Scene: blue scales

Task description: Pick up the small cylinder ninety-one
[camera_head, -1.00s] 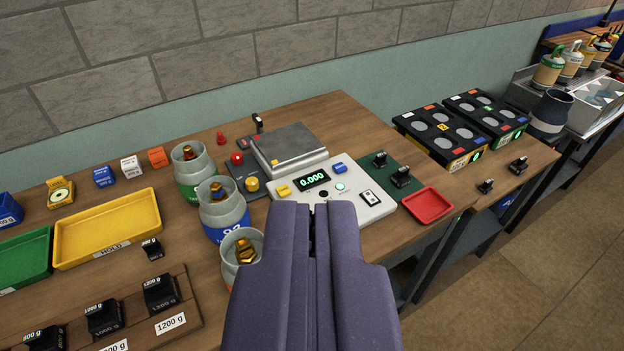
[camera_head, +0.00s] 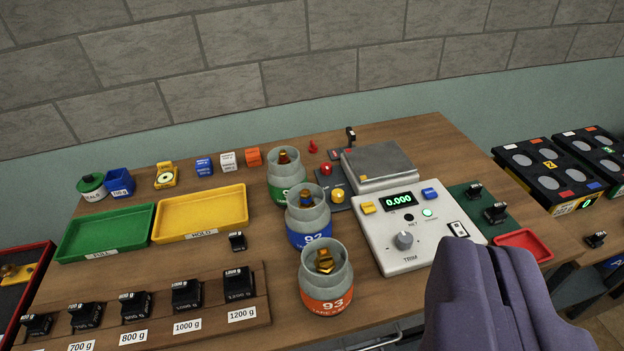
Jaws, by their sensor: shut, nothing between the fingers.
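Three small grey cylinders with brass valves stand in a row on the wooden bench. The rear one has a green band (camera_head: 286,190); no number can be read on it, as its lower front is partly hidden. The middle one has a blue band marked 92 (camera_head: 309,239). The front one has an orange band marked 93 (camera_head: 330,294). My gripper (camera_head: 489,247) is at the lower right, in front of the scale's right side in the picture. It is shut and empty, apart from the cylinders and to their right.
A scale with a display panel (camera_head: 420,251) and grey plate (camera_head: 378,160) stands right of the cylinders. Black weights line a wooden rack (camera_head: 215,318) at the front left. Green (camera_head: 86,238) and yellow (camera_head: 178,222) trays lie behind it. A red tray (camera_head: 522,240) is beyond my gripper.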

